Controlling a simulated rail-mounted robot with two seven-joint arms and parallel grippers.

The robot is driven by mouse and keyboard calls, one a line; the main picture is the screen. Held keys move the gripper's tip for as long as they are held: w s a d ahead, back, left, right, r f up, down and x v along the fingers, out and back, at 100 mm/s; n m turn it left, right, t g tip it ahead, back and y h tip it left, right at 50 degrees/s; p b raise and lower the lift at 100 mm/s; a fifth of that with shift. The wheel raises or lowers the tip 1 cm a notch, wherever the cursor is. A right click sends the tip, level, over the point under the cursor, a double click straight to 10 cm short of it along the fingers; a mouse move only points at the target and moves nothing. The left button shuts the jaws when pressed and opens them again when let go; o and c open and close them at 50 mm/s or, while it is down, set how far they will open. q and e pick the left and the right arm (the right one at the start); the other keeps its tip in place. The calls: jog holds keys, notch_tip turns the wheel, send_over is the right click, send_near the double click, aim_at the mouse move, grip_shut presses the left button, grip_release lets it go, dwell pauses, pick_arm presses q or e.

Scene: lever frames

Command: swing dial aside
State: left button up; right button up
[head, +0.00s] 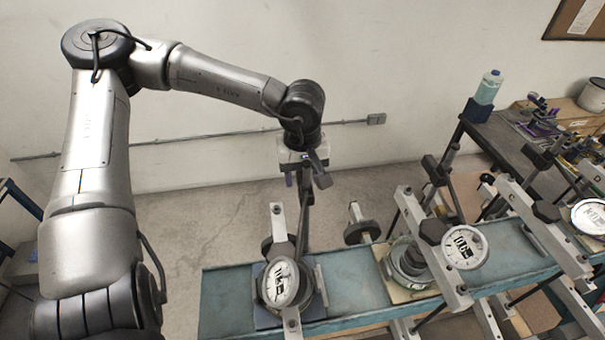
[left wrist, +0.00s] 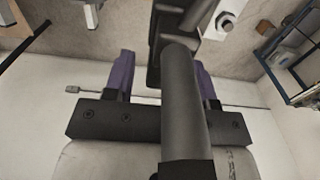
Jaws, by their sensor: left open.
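A round white-faced dial (head: 280,285) sits tilted in the left lever frame (head: 276,222). A dark upright lever (head: 304,222) stands beside that dial and rises to my left gripper (head: 306,181). My left gripper is above and behind the dial, pointing down, with its purple fingers spread. In the left wrist view, a thick dark bar (left wrist: 184,105) passes between the open left fingers (left wrist: 164,66); I cannot tell whether they touch it. Another white dial (head: 465,247) tilts at the middle frame, and a third dial (head: 590,217) shows at the right edge. My right gripper is not seen.
The frames stand on a narrow teal bench (head: 350,284). Grey bars and dark knobs crowd its right half. A dark table (head: 530,165) with a bottle (head: 487,88) stands behind at right. The floor (head: 225,222) behind the left bench end is clear.

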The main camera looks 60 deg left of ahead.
pick_arm(q)
jog(key=shift+f, duration=0.35)
grip_shut()
dwell(0.4)
